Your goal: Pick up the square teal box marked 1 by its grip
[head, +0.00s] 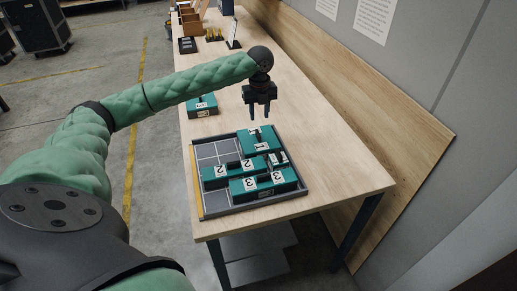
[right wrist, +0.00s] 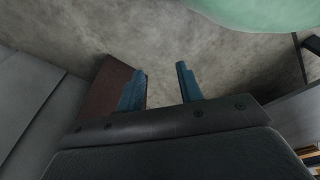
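The square teal box marked 1 (head: 250,136) sits in the far right part of a grey divided tray (head: 202,210) on the table. A dark grip and white labels show on it. My left gripper (head: 259,115) hangs just above the far side of this box, fingers down, spread and empty. It appears clear of the box; the exact height is hard to tell. My right gripper (right wrist: 161,88) shows only in the right wrist view, with its two blue fingers apart and nothing between them, over bare floor.
Teal boxes marked 2 (head: 213,180) and 3 (head: 284,184) lie nearer in the tray, with a small light-coloured piece beside them. Another teal box (head: 202,107) stands behind the tray. Shelves and small items stand at the table's far end. A wooden panel (head: 375,115) borders the right side.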

